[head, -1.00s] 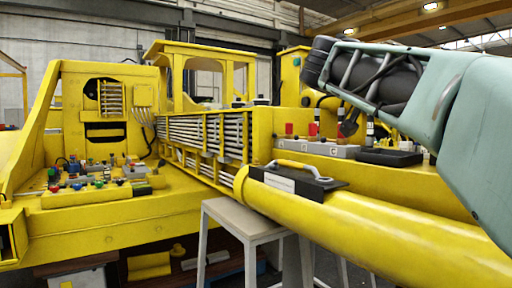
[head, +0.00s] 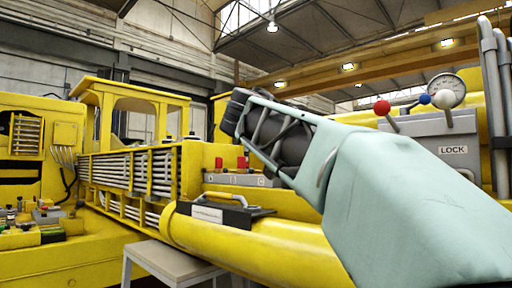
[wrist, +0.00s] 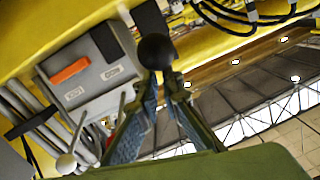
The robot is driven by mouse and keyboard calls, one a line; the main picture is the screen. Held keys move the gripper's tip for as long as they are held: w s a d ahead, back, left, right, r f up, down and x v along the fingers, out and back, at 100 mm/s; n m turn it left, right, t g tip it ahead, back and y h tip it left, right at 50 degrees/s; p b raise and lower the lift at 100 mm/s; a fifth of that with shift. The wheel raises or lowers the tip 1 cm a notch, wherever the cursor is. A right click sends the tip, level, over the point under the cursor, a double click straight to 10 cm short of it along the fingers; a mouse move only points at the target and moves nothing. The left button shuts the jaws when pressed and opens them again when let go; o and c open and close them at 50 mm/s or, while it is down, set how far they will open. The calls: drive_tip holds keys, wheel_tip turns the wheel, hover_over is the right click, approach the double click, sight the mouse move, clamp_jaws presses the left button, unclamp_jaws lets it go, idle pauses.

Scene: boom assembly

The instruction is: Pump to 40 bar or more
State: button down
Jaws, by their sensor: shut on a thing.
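A round pressure gauge (head: 446,90) with a white face stands at the upper right in the head view. Its needle reading is too small to tell. Below it is a grey panel (head: 428,148) marked LOCK, with levers carrying a red knob (head: 382,108), a blue knob (head: 425,98) and a white knob (head: 443,99). In the wrist view my gripper (wrist: 164,80) is closed on a black ball knob (wrist: 156,50), which shows at its fingertips. What the knob belongs to is hidden. My gripper's fingers cannot be made out in the head view.
A grey box with an orange bar (wrist: 70,70) and a white-knobbed lever (wrist: 66,163) are beside my gripper. A black case (head: 225,213) lies on the yellow boom, near a grey stool (head: 172,262). Black hoses (wrist: 245,15) run along the top of the wrist view.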

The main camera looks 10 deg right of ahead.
drive_tip(key=shift+w+a+f, duration=0.1)
drive_tip(key=shift+w+f, duration=0.05)
drive_tip(key=shift+f, duration=0.35)
drive_tip(key=shift+w+a+f, duration=0.1)
drive_tip(key=shift+f, duration=0.35)
wheel_tip(320, 180, up, 12)
drive_tip(key=shift+s+d+f, duration=0.15)
drive_tip(key=shift+s+d, duration=0.05)
drive_tip(key=shift+s, duration=0.05)
idle(0.6)
idle(1.8)
